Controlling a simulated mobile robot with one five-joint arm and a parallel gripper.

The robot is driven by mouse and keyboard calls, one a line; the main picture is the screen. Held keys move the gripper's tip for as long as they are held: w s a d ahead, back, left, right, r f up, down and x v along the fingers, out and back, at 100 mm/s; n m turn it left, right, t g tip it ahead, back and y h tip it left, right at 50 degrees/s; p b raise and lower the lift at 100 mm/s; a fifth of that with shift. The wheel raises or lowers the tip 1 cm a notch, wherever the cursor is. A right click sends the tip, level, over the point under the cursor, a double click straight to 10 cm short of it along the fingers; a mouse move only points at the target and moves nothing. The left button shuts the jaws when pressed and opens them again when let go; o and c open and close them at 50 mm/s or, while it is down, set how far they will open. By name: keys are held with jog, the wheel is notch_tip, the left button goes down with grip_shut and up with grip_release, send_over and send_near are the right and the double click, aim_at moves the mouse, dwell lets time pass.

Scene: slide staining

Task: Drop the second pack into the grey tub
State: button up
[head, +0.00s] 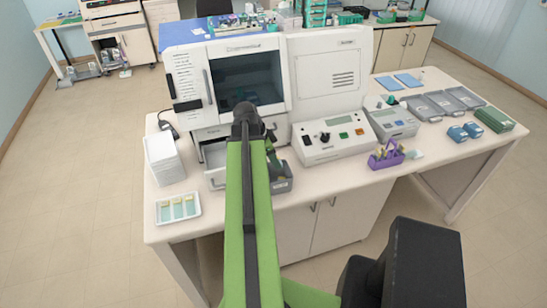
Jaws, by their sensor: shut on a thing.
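My green arm reaches over the bench and hides much of its front middle. My gripper (273,160) shows only in part as a dark shape to the right of the arm, low over the front of the large white machine. It is shut on a pack, which is mostly hidden and hard to tell from the dark jaws. The grey tub (283,187) sits on the bench just below, partly covered by my arm. Two small blue packs (465,132) lie at the right end of the bench, beside a green pack (495,120).
The white machine (225,80) with a dark window stands behind my gripper. A white tray (178,208) of slides and a white stack (163,158) are at left. A control box (332,138), a purple rack (386,155) and shallow grey trays (440,104) are at right.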

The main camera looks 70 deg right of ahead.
jog(key=shift+w+f+b, duration=0.1)
jog(key=shift+f+b, duration=0.2)
jog(key=shift+f, duration=0.55)
jog(key=o, duration=1.4)
jog(key=p+v, duration=1.6)
jog(key=v, duration=0.1)
jog(key=shift+w+a+r, duration=0.1)
jog(key=shift+r, duration=0.1)
